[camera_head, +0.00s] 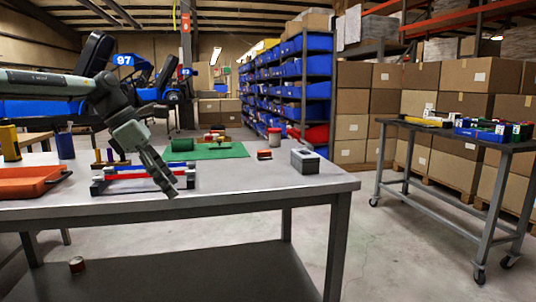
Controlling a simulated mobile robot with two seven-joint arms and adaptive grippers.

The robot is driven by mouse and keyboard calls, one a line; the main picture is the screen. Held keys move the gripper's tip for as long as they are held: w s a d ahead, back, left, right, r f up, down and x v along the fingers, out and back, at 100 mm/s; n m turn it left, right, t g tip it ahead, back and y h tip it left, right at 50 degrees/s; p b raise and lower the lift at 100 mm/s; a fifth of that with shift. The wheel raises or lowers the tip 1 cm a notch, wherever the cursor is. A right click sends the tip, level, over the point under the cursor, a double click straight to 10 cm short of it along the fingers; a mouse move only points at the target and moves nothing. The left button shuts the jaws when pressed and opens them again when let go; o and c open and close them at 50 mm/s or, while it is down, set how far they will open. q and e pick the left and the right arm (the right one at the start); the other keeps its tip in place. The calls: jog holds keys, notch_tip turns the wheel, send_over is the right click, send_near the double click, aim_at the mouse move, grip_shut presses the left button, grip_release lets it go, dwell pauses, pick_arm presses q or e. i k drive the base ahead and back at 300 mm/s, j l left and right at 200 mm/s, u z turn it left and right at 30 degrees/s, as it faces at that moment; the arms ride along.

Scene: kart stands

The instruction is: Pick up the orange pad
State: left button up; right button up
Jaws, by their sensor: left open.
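I cannot make out a clear orange pad. A small red-orange item (264,155) lies on the grey table (270,182), right of the green mat; it is too small to identify. An orange tray (28,182) sits at the table's left side. My left gripper (179,187) is open, pointing down over the table in front of the rack with coloured bars (125,177), and partly hides that rack's right end. It is left of the red-orange item and apart from it. My right gripper is not in view.
A green mat (232,151) with small items lies behind my gripper. A grey box (305,160) stands near the table's right end. Yellow (10,143) and blue (65,146) cylinders stand at the left. The table's front right is clear. A cart (408,126) stands at right.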

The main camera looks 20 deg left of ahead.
aim_at(262, 155)
jog(key=i, duration=1.8)
